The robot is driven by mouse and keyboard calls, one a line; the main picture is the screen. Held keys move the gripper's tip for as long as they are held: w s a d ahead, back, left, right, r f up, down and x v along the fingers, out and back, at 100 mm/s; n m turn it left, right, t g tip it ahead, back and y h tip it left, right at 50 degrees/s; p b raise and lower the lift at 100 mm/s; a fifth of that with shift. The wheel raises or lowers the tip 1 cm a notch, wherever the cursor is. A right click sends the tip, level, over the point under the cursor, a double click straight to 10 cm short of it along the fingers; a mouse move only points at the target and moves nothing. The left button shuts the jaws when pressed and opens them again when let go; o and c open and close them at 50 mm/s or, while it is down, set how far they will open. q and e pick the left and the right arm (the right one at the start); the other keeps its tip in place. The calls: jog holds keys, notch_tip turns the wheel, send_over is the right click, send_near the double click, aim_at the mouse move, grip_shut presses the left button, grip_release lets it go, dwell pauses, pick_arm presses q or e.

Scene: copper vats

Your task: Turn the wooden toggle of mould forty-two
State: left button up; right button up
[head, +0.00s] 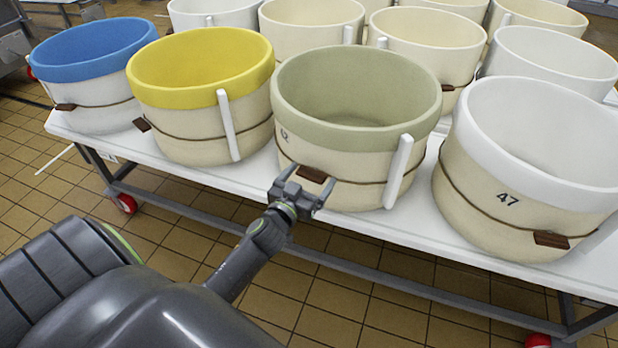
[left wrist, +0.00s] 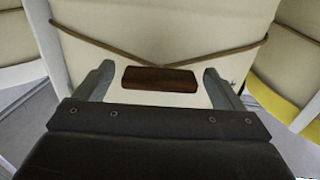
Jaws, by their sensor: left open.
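The mould with the sage-green rim (head: 420,105) stands on the white table. Its number, at its left side, is only partly legible and seems to end in 2. Its brown wooden toggle (head: 312,174) sits on the cord round its front. My left gripper (head: 308,183) is open at that toggle. In the left wrist view the toggle (left wrist: 160,79) lies crosswise between the two fingers (left wrist: 161,86), with a gap at each end. The cord runs up from it to both sides in a V. I cannot tell how close the fingertips are to the wall. My right gripper is out of view.
Mould 47 (head: 490,205) stands to the right, the yellow-rimmed mould (head: 190,120) to the left and the blue-rimmed mould (head: 105,112) beyond it. More cream moulds crowd behind. A white upright strip (head: 398,170) stands close right of the toggle. The table's front edge (head: 240,186) passes below.

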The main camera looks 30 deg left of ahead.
pick_arm(q)
jog(key=shift+c, duration=0.4)
jog(key=c, duration=0.9)
